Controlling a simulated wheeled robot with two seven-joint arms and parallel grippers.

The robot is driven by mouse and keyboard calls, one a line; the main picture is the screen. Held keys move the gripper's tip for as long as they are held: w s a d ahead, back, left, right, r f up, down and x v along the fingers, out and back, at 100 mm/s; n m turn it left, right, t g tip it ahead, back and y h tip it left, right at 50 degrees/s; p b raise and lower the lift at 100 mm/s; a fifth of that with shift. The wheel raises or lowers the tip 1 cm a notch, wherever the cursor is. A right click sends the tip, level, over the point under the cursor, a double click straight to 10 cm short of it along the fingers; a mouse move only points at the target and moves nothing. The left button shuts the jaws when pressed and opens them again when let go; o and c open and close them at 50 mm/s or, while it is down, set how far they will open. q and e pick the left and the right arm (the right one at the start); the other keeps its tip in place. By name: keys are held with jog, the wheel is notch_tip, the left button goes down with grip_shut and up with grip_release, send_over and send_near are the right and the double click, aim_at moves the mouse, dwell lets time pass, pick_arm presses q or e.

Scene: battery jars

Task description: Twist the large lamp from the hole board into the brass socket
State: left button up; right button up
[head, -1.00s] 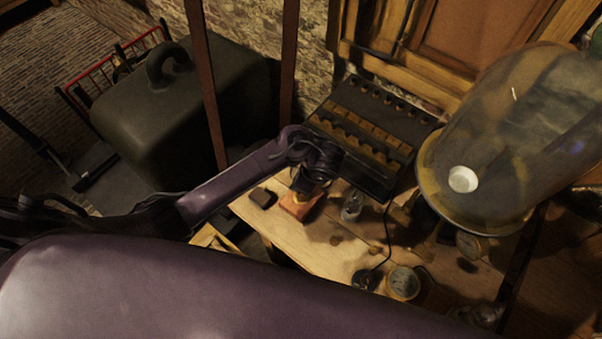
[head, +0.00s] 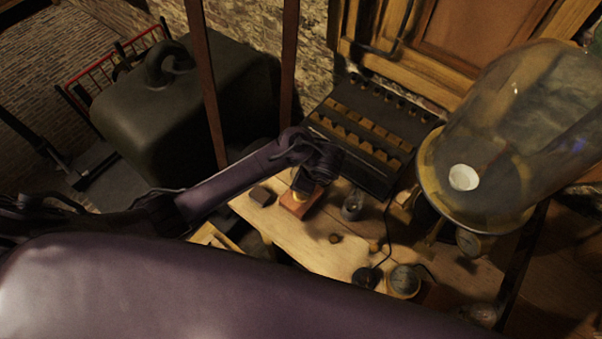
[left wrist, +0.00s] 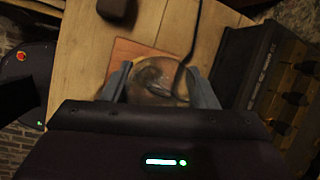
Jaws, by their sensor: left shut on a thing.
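My left gripper (head: 304,186) points down over a small reddish wooden block (head: 297,207), with a brass-coloured part, likely the socket (head: 300,196), just under the fingers. In the left wrist view the two fingers (left wrist: 160,82) are shut on the large clear glass lamp (left wrist: 157,76), over the reddish block (left wrist: 125,53). The lamp's lower end is hidden, so I cannot tell how deep it sits in the socket. Another small glass piece (head: 352,206) stands to the right of the block. I cannot make out the hole board. My right gripper is not in view.
A dark square piece (head: 261,196) lies left of the block. A dark compartment rack (head: 372,128) stands behind. A large glass jar (head: 520,130) is at right. Bare wood shows at the table's front (head: 300,243).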

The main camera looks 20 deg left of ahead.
pick_arm(q)
jog(key=m+t+h+b, duration=0.1)
jog(key=m, duration=0.3)
jog(key=shift+f+b, duration=0.15)
jog(key=shift+b, duration=0.2)
jog(key=shift+d+m+t+h+b, duration=0.1)
jog(key=shift+m+t+h+b, duration=0.45)
jog(key=shift+m, duration=0.65)
jog(key=shift+m+b, duration=0.5)
jog(key=shift+b, duration=0.15)
jog(key=shift+d+m+h+b, duration=0.1)
jog(key=shift+m+h+b, duration=1.05)
jog(key=shift+m+b, duration=1.2)
jog(key=shift+m, duration=0.35)
